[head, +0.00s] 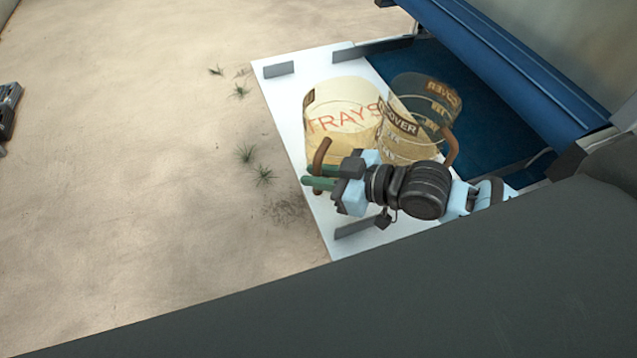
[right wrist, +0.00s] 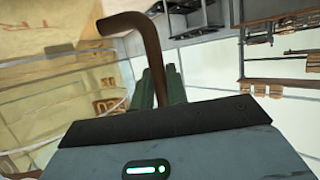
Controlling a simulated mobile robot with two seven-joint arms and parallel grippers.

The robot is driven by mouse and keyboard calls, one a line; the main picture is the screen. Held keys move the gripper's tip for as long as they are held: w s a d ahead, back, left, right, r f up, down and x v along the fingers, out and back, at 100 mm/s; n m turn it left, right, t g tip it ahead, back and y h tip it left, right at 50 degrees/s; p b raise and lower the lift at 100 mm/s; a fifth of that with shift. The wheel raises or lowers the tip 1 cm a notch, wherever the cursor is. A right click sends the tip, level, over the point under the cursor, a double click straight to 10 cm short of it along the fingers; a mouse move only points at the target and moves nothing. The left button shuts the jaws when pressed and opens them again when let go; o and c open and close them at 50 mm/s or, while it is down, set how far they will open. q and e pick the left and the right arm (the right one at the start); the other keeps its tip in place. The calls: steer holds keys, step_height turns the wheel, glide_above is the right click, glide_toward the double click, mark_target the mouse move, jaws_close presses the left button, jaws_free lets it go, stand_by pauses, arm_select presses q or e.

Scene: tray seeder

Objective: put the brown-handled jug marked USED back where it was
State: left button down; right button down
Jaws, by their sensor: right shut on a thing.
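A clear jug with pale yellow contents, marked TRAYS in red (head: 341,122), is at the white board in the head view. I cannot read USED on any jug. My right gripper (head: 311,177) is shut on a brown handle (head: 321,152) in front of that jug. The handle also shows in the right wrist view (right wrist: 150,50), between the green fingers (right wrist: 160,88). A second clear jug, marked COVER (head: 400,122), overlaps the first on the right and has its own brown handle (head: 451,148). Whether the held jug touches the board is unclear. My left gripper is not in view.
The white board (head: 285,95) has low grey brackets (head: 279,69) at its edges. A dark blue surface (head: 480,100) and a blue roller-like bar (head: 520,65) lie to the right. Sandy ground (head: 130,150) to the left is mostly clear, with small grass tufts.

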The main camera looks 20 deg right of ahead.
steer(key=shift+f, duration=1.8)
steer(key=shift+f, duration=0.1)
steer(key=c, duration=1.4)
jaws_free()
steer(key=shift+r, duration=0.2)
steer(key=v, duration=0.9)
steer(key=shift+s+d+r, duration=0.1)
steer(key=shift+s+d, duration=0.15)
steer(key=shift+v, duration=1.15)
